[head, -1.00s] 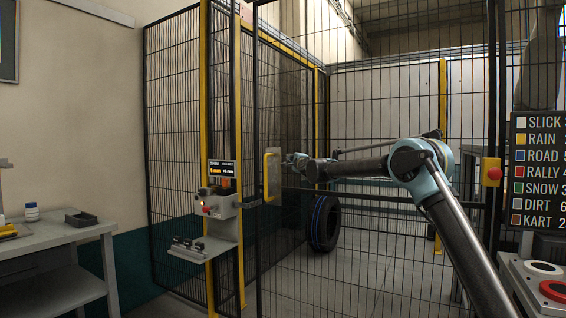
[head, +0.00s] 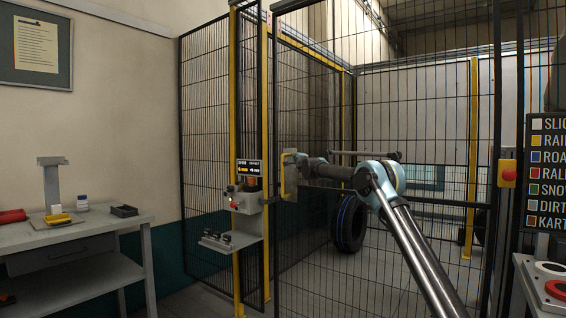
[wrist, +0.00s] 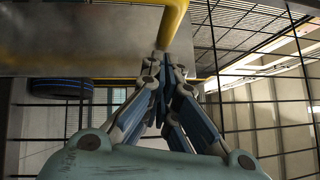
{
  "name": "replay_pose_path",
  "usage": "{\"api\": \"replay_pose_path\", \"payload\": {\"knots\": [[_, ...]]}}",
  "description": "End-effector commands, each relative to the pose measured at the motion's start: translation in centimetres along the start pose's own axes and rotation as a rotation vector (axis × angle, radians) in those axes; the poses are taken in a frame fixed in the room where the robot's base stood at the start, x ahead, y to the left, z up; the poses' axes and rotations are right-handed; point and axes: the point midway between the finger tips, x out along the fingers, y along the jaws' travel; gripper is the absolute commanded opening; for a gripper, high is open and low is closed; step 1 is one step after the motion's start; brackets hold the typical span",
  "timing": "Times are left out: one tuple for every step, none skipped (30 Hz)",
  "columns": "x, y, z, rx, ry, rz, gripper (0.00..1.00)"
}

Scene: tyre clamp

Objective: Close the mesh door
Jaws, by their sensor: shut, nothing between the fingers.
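The black mesh door (head: 400,255) spans the middle of the head view, its free edge close beside a yellow post (head: 266,100). I cannot tell whether it is fully shut against that post. A grey plate with a yellow handle (head: 284,180) sits on that edge; the handle also crosses the top of the wrist view (wrist: 174,24). My gripper (wrist: 165,60) is shut and empty, its fingertips just below the handle and near the grey plate. Whether they touch is unclear. In the head view, my gripper (head: 304,165) is at the plate's right.
A control box (head: 244,196) with a small shelf (head: 230,242) stands left of the door. A tyre (head: 351,223) stands behind the mesh. A workbench (head: 85,238) is at left, a tyre-name board (head: 545,170) at right.

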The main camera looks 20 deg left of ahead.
Motion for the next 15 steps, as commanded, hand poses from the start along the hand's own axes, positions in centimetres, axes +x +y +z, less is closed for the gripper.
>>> {"api": "replay_pose_path", "payload": {"knots": [[0.0,0.0,0.1,0.000,-0.001,0.000,0.00],[0.0,0.0,0.1,0.000,-0.001,0.000,0.00],[-0.1,0.0,0.1,0.000,-0.002,0.000,0.00],[-0.2,0.0,0.1,0.000,-0.002,0.000,0.00],[-0.2,0.0,0.0,0.000,-0.003,0.000,0.00],[-0.4,0.1,-0.1,0.000,-0.004,0.001,0.00],[-0.6,0.1,-0.2,-0.001,-0.004,0.001,0.00],[-0.8,0.2,-0.3,0.000,-0.005,0.001,0.00],[-1.1,0.2,-0.6,0.001,-0.006,0.001,0.00],[-1.4,0.2,-0.8,0.000,-0.007,0.001,0.00],[-1.7,0.3,-1.1,0.000,-0.008,0.001,0.00],[-2.1,0.4,-1.4,0.001,-0.010,0.002,0.00],[-2.4,0.4,-1.6,0.002,-0.012,0.002,0.00],[-2.8,0.4,-1.5,0.002,-0.013,0.003,0.00],[-3.3,0.4,-1.4,0.003,-0.013,0.003,0.00]]}}
